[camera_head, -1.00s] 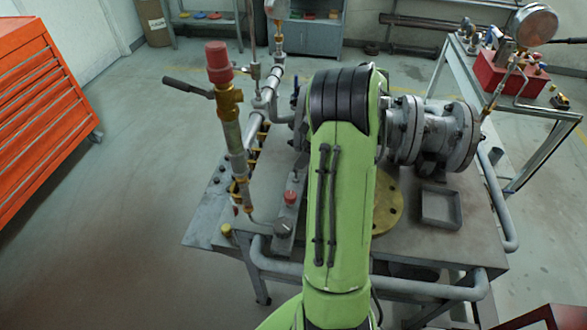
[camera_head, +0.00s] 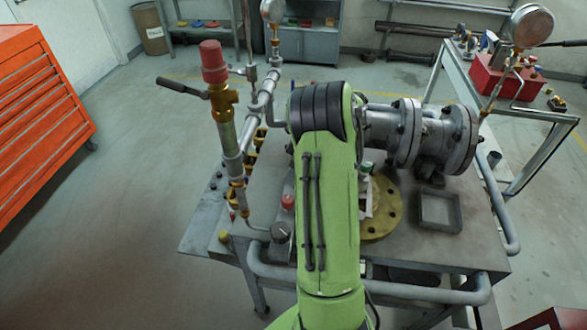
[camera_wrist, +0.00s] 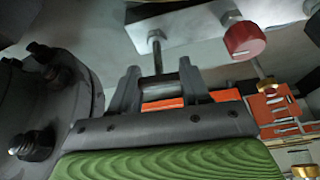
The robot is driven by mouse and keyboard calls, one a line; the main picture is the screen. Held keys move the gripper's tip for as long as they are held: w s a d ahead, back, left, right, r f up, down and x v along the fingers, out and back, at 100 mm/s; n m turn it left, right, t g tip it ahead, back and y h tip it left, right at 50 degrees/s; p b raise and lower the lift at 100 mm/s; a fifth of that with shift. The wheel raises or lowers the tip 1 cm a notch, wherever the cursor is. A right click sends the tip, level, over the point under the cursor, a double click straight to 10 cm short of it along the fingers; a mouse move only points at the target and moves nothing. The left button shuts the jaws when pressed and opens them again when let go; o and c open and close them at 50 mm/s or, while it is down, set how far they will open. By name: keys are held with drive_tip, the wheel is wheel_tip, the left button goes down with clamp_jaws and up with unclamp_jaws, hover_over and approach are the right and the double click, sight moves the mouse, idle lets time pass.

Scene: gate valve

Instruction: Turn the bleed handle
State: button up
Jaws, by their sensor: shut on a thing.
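In the wrist view my gripper (camera_wrist: 158,76) has its two grey fingers closed around a small dark grey piece (camera_wrist: 160,91). A thin stem (camera_wrist: 156,52) runs from it toward a pale metal plate (camera_wrist: 185,27). This piece appears to be the bleed handle, but its full shape is hidden between the fingers. A red knob (camera_wrist: 243,40) on the plate stands to the right, apart from the fingers. In the head view my green arm hides the gripper and the held piece.
The steel bench (camera_head: 400,240) carries a large flanged pipe (camera_head: 437,135), a yellow round flange (camera_head: 385,225) and a square tray (camera_head: 457,215). A brass pipe with a red cap (camera_head: 213,62) and a dark lever (camera_head: 183,88) rises left of my arm. A red tool cabinet (camera_head: 40,110) stands far left.

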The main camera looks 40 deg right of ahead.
drive_tip(key=shift+m, duration=0.3)
drive_tip(key=m+h+b, duration=0.1)
drive_tip(key=m+b, duration=0.1)
drive_tip(key=m, duration=0.1)
drive_tip(key=shift+m+t+h, duration=0.3)
drive_tip(key=m+h+b, duration=0.1)
drive_tip(key=m, duration=0.3)
drive_tip(key=shift+m+h, duration=0.3)
drive_tip(key=shift+h, duration=0.1)
drive_tip(key=m+h, duration=0.1)
drive_tip(key=m, duration=0.3)
drive_tip(key=shift+h, duration=0.4)
drive_tip(key=shift+m+g+h, duration=0.5)
drive_tip(key=shift+m+g, duration=0.3)
drive_tip(key=shift+m, duration=1.3)
drive_tip(key=o, duration=1.1)
drive_tip(key=shift+c, duration=0.2)
